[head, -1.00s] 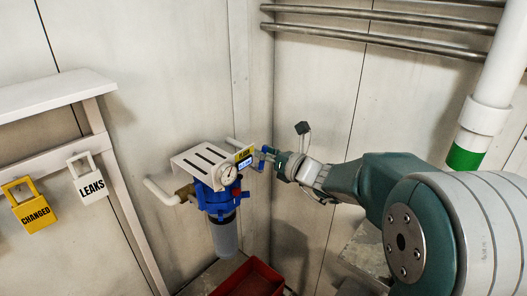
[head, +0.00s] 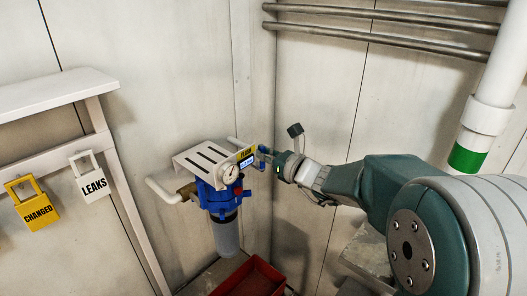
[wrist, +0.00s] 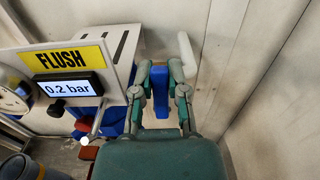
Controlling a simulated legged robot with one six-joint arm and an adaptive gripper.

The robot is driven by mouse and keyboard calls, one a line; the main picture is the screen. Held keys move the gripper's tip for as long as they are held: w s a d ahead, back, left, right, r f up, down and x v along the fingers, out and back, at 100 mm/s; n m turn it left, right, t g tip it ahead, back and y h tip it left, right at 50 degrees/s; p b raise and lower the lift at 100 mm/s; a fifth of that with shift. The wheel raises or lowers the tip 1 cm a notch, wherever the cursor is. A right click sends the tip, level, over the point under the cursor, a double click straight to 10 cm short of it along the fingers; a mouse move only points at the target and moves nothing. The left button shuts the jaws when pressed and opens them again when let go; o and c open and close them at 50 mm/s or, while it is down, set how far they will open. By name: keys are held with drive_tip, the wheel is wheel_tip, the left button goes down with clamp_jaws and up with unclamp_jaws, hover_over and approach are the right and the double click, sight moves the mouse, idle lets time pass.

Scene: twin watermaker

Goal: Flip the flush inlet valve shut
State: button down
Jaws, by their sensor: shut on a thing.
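The flush unit has a blue filter head (head: 216,196) under a slotted white bracket (head: 205,158). In the wrist view its yellow FLUSH label (wrist: 67,58) sits above a display (wrist: 68,87) reading 0.2 bar. The blue valve handle (wrist: 160,92) stands between my two fingers, right of the panel. My gripper (wrist: 162,76) is shut on this handle. In the head view my gripper (head: 268,158) reaches the unit from the right, and the handle is small and partly hidden by the fingers. The valve body is mostly hidden in the wrist view.
A white pipe (wrist: 186,58) rises just beyond my fingers. A round gauge (head: 230,173) is on the unit. A red bin (head: 252,278) is below. White walls meet close to the right of the unit. LEAKS (head: 94,185) and CHANGED (head: 36,212) tags hang at left.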

drive_tip(key=c, duration=0.6)
unclamp_jaws()
drive_tip(key=shift+c, duration=0.2)
